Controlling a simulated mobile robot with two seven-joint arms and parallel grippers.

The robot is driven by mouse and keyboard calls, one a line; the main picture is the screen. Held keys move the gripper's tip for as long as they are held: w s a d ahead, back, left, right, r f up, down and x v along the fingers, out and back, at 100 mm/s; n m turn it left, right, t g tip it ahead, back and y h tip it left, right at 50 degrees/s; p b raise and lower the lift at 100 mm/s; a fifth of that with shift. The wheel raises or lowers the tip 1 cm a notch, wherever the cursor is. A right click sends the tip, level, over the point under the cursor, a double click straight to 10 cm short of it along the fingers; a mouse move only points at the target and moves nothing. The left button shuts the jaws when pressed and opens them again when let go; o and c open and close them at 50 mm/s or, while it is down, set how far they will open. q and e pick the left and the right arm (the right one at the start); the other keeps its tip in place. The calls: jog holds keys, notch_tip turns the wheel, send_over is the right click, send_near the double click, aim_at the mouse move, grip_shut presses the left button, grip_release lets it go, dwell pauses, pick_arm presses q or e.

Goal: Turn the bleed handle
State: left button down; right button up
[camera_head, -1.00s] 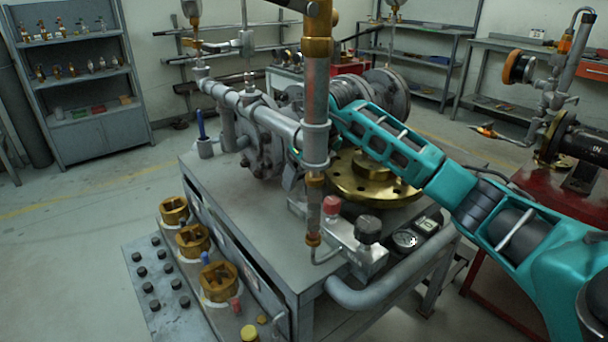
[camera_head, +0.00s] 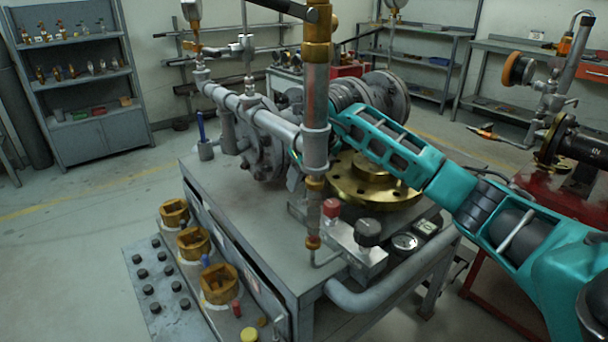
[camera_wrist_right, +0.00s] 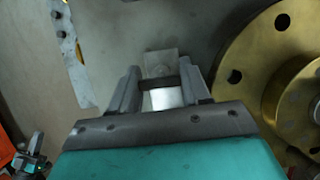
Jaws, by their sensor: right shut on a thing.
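My right gripper is shut on a narrow dark bar, which looks to be the bleed handle (camera_wrist_right: 158,83), in the right wrist view. The two grey fingers (camera_wrist_right: 160,76) stand on either side of it, and a pale square block shows just beyond. In the head view my right arm crosses above the brass flange (camera_head: 345,190) to the grey valve body (camera_head: 262,145). The gripper there is mostly hidden behind the upright pipe (camera_head: 315,110), and the handle cannot be made out. The brass flange also shows at the right of the wrist view (camera_wrist_right: 245,60). My left gripper is not in view.
The valve assembly stands on a grey bench (camera_head: 235,205). A red knob (camera_head: 331,208), a black knob (camera_head: 368,232) and a gauge (camera_head: 404,243) are near its front right corner. Several brass sockets (camera_head: 219,284) line the left side. The floor at left is clear.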

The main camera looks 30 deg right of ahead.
jog(key=o, duration=1.1)
jog(key=shift+c, duration=0.2)
jog(key=shift+r, duration=0.1)
jog(key=p+v, duration=0.1)
jog(key=v, duration=1.1)
jog(key=shift+r+p, duration=0.35)
jog(key=shift+r, duration=0.05)
jog(key=shift+s, duration=0.1)
